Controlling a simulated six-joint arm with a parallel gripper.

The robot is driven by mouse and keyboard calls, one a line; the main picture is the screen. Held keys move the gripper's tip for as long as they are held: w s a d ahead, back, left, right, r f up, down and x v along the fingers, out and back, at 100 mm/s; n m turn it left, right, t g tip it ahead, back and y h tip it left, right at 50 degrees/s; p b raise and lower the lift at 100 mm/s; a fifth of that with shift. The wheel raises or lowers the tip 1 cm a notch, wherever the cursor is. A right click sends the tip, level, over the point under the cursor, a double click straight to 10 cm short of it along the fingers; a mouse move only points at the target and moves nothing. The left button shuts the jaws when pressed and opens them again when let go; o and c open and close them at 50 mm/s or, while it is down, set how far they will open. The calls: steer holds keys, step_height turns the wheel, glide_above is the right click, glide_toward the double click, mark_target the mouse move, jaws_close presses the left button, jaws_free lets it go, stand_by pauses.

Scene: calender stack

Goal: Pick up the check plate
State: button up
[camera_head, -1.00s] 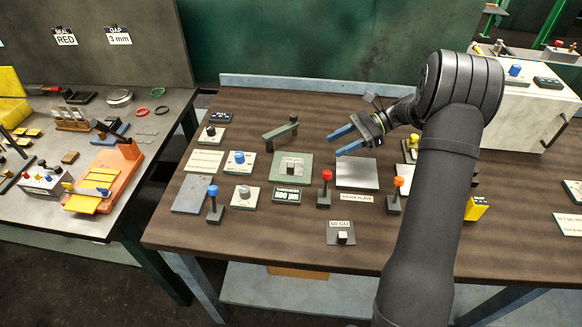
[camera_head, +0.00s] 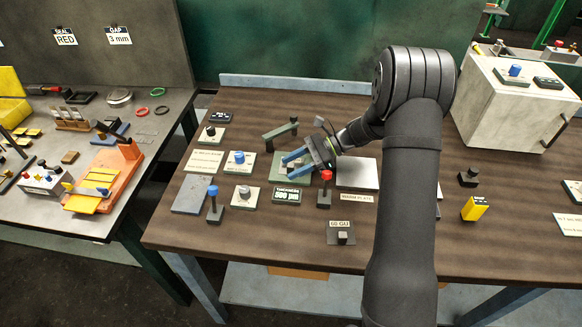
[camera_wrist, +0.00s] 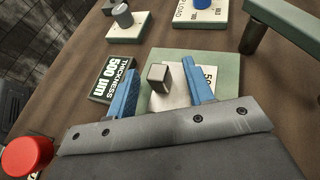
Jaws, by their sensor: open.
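The check plate appears to be the pale plate (camera_wrist: 173,98) with a grey block-shaped knob (camera_wrist: 158,76) and a partly hidden "50…" label. It lies on a green base (camera_wrist: 215,58). In the head view, my gripper covers much of this green base (camera_head: 278,158). My gripper (camera_head: 288,167) is open above it, with blue fingers. In the wrist view, the knob shows between the two fingers of my gripper (camera_wrist: 159,68), nearer the left one. I cannot tell whether the fingertips are level with the knob. Neither finger visibly grips it.
A black "500 µm" thickness display (camera_head: 287,195) sits in front of the base. A red-topped post (camera_head: 325,188) stands close to the gripper's right. A green arm-like stand (camera_head: 281,131) is behind. A bare pale plate (camera_head: 357,174) lies to the right.

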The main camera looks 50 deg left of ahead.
steer(key=shift+s+a+f, duration=0.15)
steer(key=shift+s, duration=0.25)
jaws_close()
